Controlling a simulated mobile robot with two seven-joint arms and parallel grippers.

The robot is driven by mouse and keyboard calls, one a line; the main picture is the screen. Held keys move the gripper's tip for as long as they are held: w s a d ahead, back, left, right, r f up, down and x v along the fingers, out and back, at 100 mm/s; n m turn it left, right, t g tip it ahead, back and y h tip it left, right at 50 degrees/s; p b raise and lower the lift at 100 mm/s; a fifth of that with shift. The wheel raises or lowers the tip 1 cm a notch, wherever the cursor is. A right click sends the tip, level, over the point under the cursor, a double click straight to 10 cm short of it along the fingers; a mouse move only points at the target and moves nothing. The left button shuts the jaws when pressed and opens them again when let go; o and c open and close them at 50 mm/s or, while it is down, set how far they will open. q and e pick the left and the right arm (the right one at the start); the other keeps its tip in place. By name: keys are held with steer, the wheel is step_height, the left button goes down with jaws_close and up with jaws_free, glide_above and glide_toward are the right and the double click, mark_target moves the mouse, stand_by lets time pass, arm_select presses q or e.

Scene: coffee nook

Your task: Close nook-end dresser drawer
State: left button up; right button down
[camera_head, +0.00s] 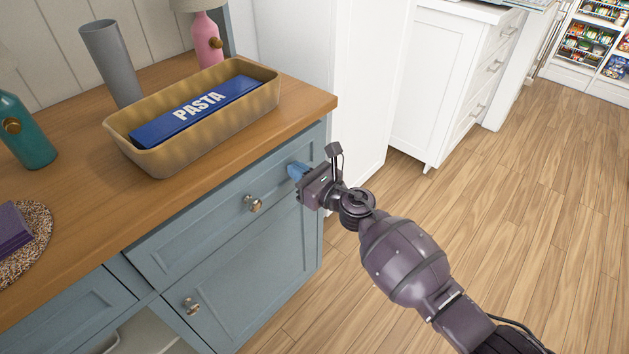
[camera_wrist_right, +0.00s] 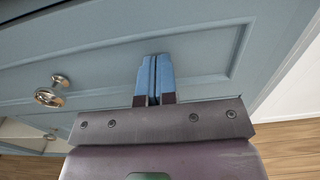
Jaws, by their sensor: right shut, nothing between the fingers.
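The blue-grey dresser has an upper drawer (camera_head: 225,215) with a round metal knob (camera_head: 253,203) under the wooden top. The drawer front looks flush, or nearly flush, with the dresser face. My right gripper (camera_head: 295,170) is shut and empty, its blue fingertips at the drawer front, right of the knob. In the right wrist view, the shut blue fingers (camera_wrist_right: 154,78) point at the drawer panel (camera_wrist_right: 205,70); the knob (camera_wrist_right: 48,97) is to their left. Whether the fingertips touch the panel I cannot tell. My left gripper is not in view.
On the dresser top (camera_head: 80,225) stand a tan basket (camera_head: 205,148) holding a blue pasta box (camera_head: 197,108), a grey vase (camera_head: 112,65), a pink lamp (camera_head: 205,40) and a teal bottle-shaped object (camera_head: 28,135). A cupboard door (camera_head: 250,280) is below the drawer. Wooden floor (camera_head: 540,200) is clear at right.

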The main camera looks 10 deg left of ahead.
steer(key=shift+w+a+r, duration=0.25)
steer(key=shift+w+a, duration=0.25)
steer(key=shift+a, duration=0.2)
